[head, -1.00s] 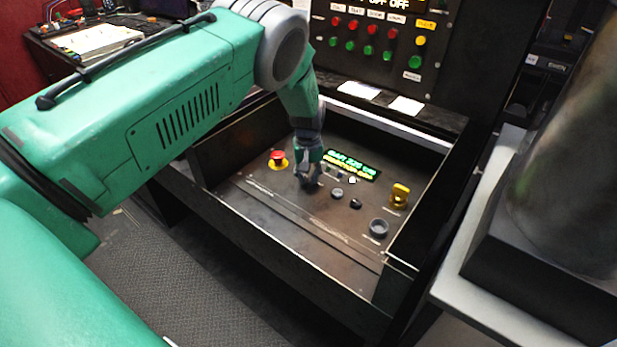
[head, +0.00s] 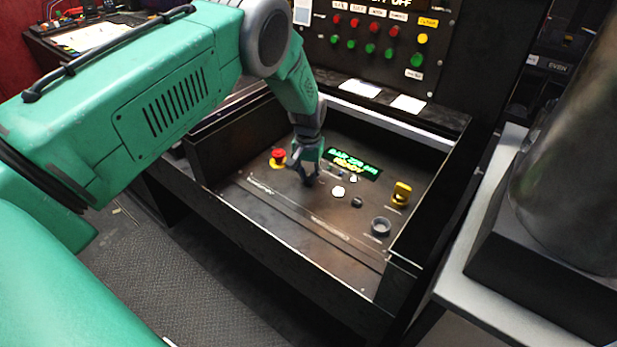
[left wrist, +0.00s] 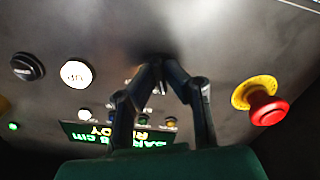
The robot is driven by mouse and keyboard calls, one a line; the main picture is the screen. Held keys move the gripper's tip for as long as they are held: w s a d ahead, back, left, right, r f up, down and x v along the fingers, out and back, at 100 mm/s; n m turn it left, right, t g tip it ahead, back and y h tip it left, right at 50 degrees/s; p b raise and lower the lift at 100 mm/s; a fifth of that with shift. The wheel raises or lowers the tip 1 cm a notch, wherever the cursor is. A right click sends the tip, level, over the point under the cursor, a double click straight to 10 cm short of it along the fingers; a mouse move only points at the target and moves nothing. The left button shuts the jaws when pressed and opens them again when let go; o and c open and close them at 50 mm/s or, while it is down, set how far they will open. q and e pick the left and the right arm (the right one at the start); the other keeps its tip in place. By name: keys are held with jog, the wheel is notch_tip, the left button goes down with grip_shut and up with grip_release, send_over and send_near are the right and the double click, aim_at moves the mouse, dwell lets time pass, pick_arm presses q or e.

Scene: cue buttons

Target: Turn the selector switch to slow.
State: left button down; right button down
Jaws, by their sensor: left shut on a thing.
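My left gripper (head: 308,181) reaches down to the sloped control panel, between the red stop button and the round white lit button. In the left wrist view its fingertips (left wrist: 156,62) are together at the panel, shut on a small dark part that they mostly cover. This part appears to be the selector switch; its pointer and the slow mark cannot be read. My right gripper is not in view.
A red stop button (head: 278,156) on yellow is left of the gripper. A green display (head: 354,163) lies behind. Raised walls frame the panel.

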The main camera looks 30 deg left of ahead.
aim_at(309, 176)
pick_arm(q)
jog(key=shift+w+m+b, duration=0.2)
jog(key=shift+m+b, duration=0.1)
jog(key=shift+m, duration=1.7)
jog(key=shift+r, duration=0.1)
jog(key=c, duration=1.7)
grip_release()
notch_tip(309, 176, up, 12)
jog(key=shift+f, duration=0.25)
